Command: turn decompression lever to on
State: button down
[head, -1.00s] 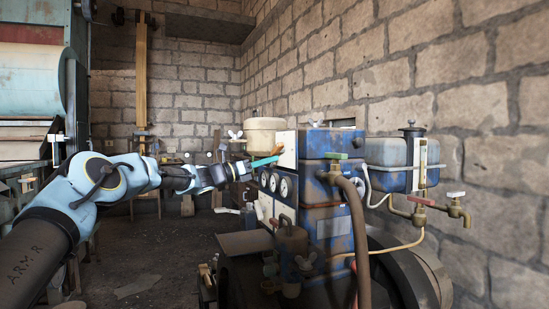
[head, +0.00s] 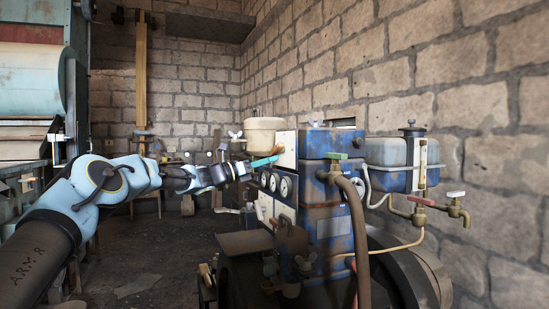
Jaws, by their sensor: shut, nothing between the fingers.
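A blue engine (head: 325,170) stands against the brick wall, with a white panel (head: 287,140) on its upper left side. A small orange-red handle (head: 278,149) shows at this panel; it may be the decompression lever, but no label is readable and its setting cannot be told. My gripper (head: 266,161) reaches in from the left, with its teal fingers shut and empty. The fingertips are at or just below the orange-red handle in the picture. Whether they touch it cannot be told.
Round gauges (head: 275,183) sit just below my gripper. A green-handled valve (head: 336,157) with a thick brown hose is to the right. A blue tank (head: 400,160) hangs on the wall, with red-handled (head: 421,201) and white-handled (head: 455,194) taps.

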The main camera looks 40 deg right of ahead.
jog(key=shift+w+r+m, duration=0.1)
jog(key=shift+m, duration=0.4)
dwell(1.4)
